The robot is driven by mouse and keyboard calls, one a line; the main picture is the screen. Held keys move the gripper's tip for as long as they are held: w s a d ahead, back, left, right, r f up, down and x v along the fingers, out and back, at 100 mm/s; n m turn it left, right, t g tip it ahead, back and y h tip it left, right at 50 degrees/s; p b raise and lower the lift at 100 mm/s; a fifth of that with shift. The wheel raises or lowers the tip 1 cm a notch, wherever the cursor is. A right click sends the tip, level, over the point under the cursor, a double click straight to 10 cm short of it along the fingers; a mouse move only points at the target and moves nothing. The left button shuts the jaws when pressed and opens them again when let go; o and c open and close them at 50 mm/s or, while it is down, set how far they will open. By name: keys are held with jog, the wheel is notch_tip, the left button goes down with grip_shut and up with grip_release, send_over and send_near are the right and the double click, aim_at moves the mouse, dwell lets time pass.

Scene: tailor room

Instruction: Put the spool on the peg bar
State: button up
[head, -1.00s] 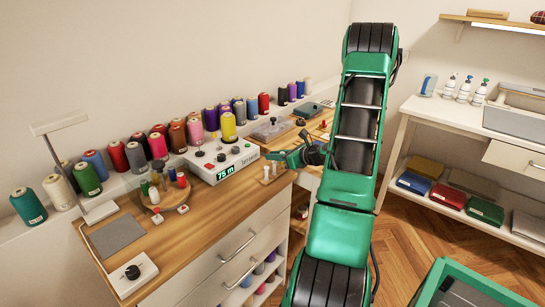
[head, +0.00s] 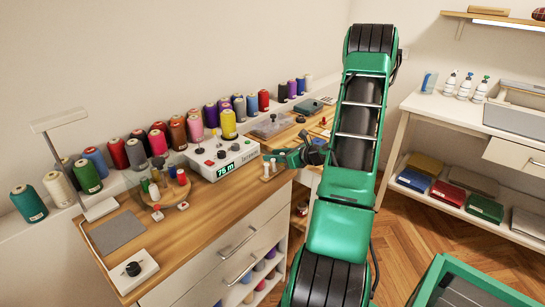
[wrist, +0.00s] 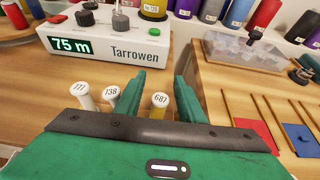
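In the wrist view, white round-topped posts marked 777 (wrist: 84,97), 738 (wrist: 112,94) and 687 (wrist: 160,100) stand at the counter's front edge. Yellow (wrist: 158,113), apparently a small spool, shows under the 687 top; my palm hides its lower part. My gripper (wrist: 160,78) is open, its fingers on either side of the 687 post with gaps visible. Their base, apparently the peg bar, is hidden. In the head view, my gripper (head: 284,157) is low over the counter's right end, beside two pale posts (head: 266,169).
A white Tarrowen box (head: 224,160) reading 75 m stands behind the posts. A round wooden stand (head: 178,201) holds small spools on the left. Large thread cones line the wall ledge. Thin rods with red and blue squares (wrist: 254,134) are on my right in the wrist view.

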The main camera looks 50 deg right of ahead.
jog(key=shift+s, duration=0.15)
jog(key=a+v, duration=0.1)
jog(key=v, duration=0.9)
jog(key=shift+s+d, duration=0.2)
jog(key=shift+d, duration=0.35)
jog(key=shift+r, duration=0.1)
